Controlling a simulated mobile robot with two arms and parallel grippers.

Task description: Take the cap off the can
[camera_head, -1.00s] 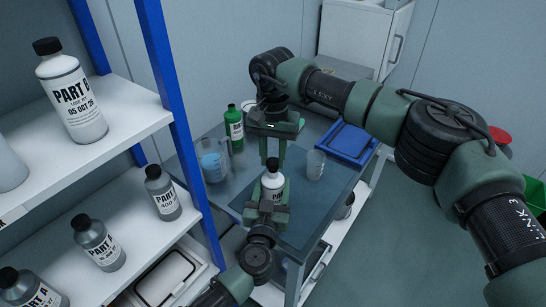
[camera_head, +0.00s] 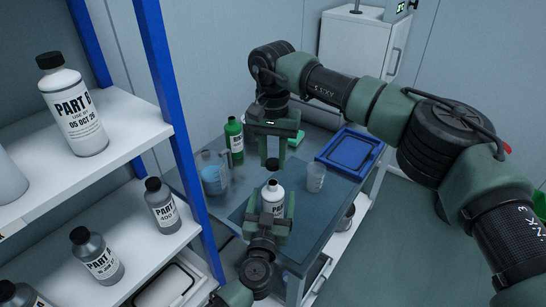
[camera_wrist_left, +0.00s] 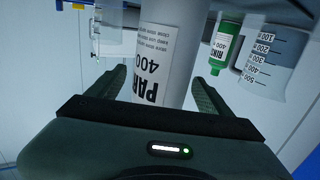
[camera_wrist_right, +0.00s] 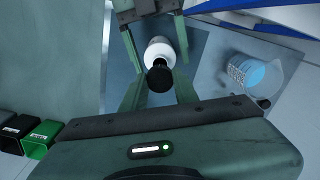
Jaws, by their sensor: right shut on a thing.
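The can is a white bottle with a black-printed label (camera_head: 273,199), standing upright over the dark mat on the table; its dark open top shows in the head view. The cap (camera_head: 272,164) is small and black, off the can and a little above it. My right gripper (camera_head: 272,160) is shut on the cap; in the right wrist view the cap (camera_wrist_right: 159,76) hides part of the can (camera_wrist_right: 159,50). My left gripper (camera_head: 270,213) is open, its fingers on either side of the can. The left wrist view shows the labelled can (camera_wrist_left: 165,60) between them, with a narrow gap at the left finger.
A green bottle (camera_head: 234,138) and a beaker of blue liquid (camera_head: 212,175) stand left of the can, a clear cup (camera_head: 315,178) to its right. A blue tray (camera_head: 350,148) lies at the table's back right. A shelf post (camera_head: 178,140) and labelled bottles are at the left.

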